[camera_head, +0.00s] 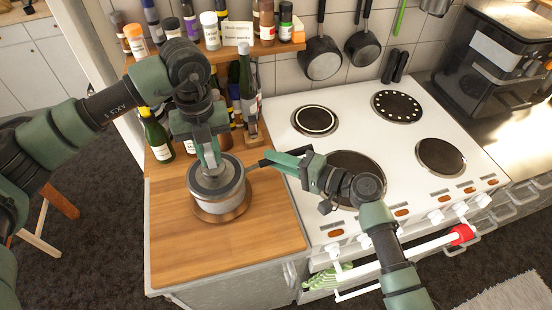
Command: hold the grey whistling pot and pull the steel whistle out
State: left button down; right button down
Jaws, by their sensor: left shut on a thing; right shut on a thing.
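The grey whistling pot (230,196) stands upright on a round wooden coaster on the wooden counter, left of the cooker. My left gripper (210,168) points straight down over the middle of the pot's top. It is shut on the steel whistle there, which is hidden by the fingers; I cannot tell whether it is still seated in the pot.
The white cooker (370,140) with several dark hotplates lies right of the counter. Bottles (248,85) and a spice shelf (255,50) crowd behind the pot. Pans (320,58) hang on the wall. A coffee machine (490,60) stands far right. The front counter (225,250) is clear.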

aim_at(208, 148)
pick_arm(q)
jog(key=shift+r, duration=0.15)
pick_arm(e)
jog(key=shift+f, duration=0.1)
pick_arm(q)
jog(key=shift+r, duration=1.7)
jog(key=shift+r, duration=0.55)
notch_tip(208, 148, up, 5)
jog(key=s+a+r, duration=0.2)
jog(key=a, duration=0.7)
jog(key=shift+s+a, duration=0.25)
jog(key=shift+a, duration=0.1)
